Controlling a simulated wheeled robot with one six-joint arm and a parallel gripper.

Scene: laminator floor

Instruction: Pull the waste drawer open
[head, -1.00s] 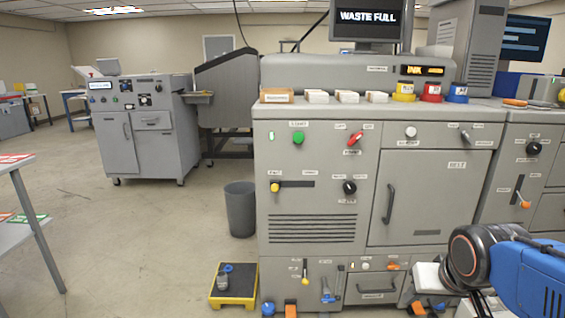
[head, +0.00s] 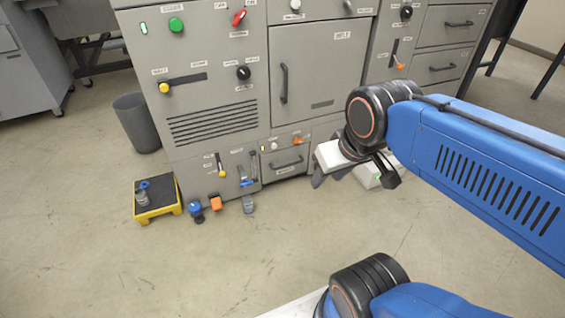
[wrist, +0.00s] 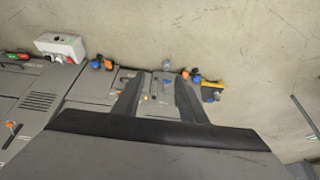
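The waste drawer (head: 272,164) is most likely the small grey drawer low on the machine, with a dark bar handle (head: 287,165); its label is too small to read. It sits flush and looks closed. In the head view my gripper (head: 328,180) is to the right of the drawer and in front of the machine, apart from the handle. In the wrist view my gripper (wrist: 157,80) shows two dark fingers spread apart with nothing between them. The left finger partly covers the area where the drawer seems to be.
A tall door (head: 318,75) is above the drawer. A grey bin (head: 136,123) is at left. A white box (wrist: 60,45) with a red button lies on the floor. The front floor is clear.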

